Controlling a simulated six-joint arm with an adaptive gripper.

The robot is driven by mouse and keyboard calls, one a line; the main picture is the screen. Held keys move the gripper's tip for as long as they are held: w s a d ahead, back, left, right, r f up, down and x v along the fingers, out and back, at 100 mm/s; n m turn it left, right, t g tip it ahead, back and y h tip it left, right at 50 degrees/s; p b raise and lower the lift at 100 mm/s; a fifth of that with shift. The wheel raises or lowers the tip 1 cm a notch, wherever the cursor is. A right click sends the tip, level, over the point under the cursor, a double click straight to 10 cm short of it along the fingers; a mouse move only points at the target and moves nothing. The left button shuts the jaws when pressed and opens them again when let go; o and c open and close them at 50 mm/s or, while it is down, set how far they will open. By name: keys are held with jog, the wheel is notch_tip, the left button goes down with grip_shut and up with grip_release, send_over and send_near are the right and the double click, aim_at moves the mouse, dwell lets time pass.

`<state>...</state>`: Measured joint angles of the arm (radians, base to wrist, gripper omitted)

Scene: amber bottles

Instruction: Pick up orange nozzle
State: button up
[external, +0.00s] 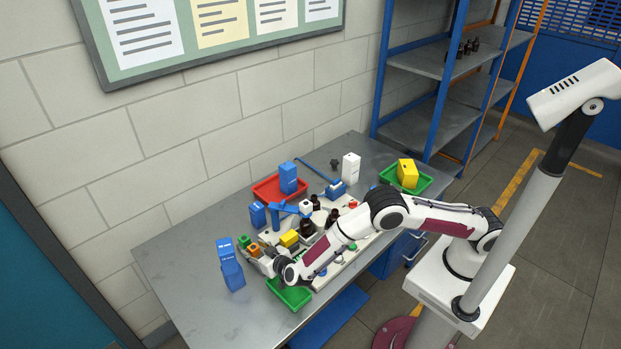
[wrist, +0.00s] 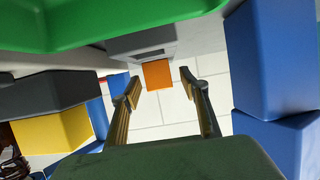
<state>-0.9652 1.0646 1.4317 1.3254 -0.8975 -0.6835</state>
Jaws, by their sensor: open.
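The orange nozzle (wrist: 158,75) shows in the wrist view as a small orange block on the underside of a grey part (wrist: 142,46). It appears between my two fingertips, with visible gaps on both sides. In the external view a small orange piece (external: 253,247) lies at the left end of the workspace, close to my gripper (external: 260,262). My gripper is open and empty, its fingers apart in the wrist view (wrist: 160,84). The depth between fingertips and nozzle is hard to tell.
Blue boxes (external: 230,266) stand left of my gripper; they fill the right side of the wrist view (wrist: 268,60). A green tray (external: 289,294) lies near the front edge. A yellow block (external: 289,238) and amber bottles (external: 307,227) stand to the right.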

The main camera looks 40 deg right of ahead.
aim_at(253, 252)
jog(key=shift+c, duration=0.3)
jog(key=c, duration=1)
jog(key=shift+r, duration=0.15)
jog(key=shift+r, duration=4.85)
